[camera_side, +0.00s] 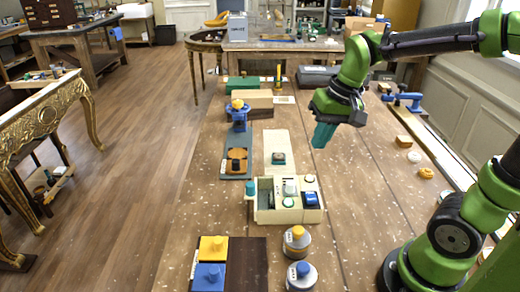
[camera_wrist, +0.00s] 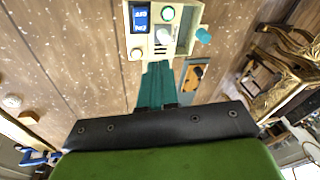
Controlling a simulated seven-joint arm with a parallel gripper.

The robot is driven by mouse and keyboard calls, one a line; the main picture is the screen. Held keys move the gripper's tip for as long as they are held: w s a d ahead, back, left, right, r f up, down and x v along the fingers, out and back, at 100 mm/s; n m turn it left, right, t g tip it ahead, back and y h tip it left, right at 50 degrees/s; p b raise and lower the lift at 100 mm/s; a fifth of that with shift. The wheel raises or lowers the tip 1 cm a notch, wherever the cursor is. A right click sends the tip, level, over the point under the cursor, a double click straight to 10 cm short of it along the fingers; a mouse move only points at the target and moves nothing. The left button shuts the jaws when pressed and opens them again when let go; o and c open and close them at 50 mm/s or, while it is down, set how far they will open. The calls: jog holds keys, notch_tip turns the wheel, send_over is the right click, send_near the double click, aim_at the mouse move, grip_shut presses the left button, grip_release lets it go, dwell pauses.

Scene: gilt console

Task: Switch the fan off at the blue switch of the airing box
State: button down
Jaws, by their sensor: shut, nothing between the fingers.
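The airing box (camera_side: 265,214) is a cream box on the long wooden table, with several controls on its top. It also shows at the top of the wrist view (camera_wrist: 183,46). The blue switch (camera_side: 311,199) sits at its right end; in the wrist view the switch (camera_wrist: 140,17) is at the box's left, with light markings too small to read. A teal knob (camera_side: 250,188) sticks out at the box's left side. My gripper (camera_side: 319,146) has teal fingers, shut and empty, held above the table beyond the box and apart from it. Its fingers (camera_wrist: 157,68) point toward the box in the wrist view.
Yellow (camera_side: 213,247) and blue (camera_side: 209,277) blocks lie at the front left, near two round knobbed pots (camera_side: 297,241). A pale board (camera_side: 277,145) and a grey-blue board (camera_side: 237,160) lie behind the box. Small round items (camera_side: 425,173) lie at the right. Bare table lies right of the box.

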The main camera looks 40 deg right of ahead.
jog(key=s+a+r+n+t+y, duration=0.1)
jog(key=s+a+r+n+t, duration=0.1)
jog(key=s+a+t, duration=0.3)
jog(key=m+g, duration=0.5)
jog(key=g, duration=0.5)
send_over(313, 202)
jog(key=w+d, duration=0.2)
jog(key=shift+f, duration=1.8)
jog(key=x, duration=1.3)
jog(key=shift+w+d+f, duration=0.1)
jog(key=shift+w+d, duration=0.2)
jog(key=shift+w, duration=0.05)
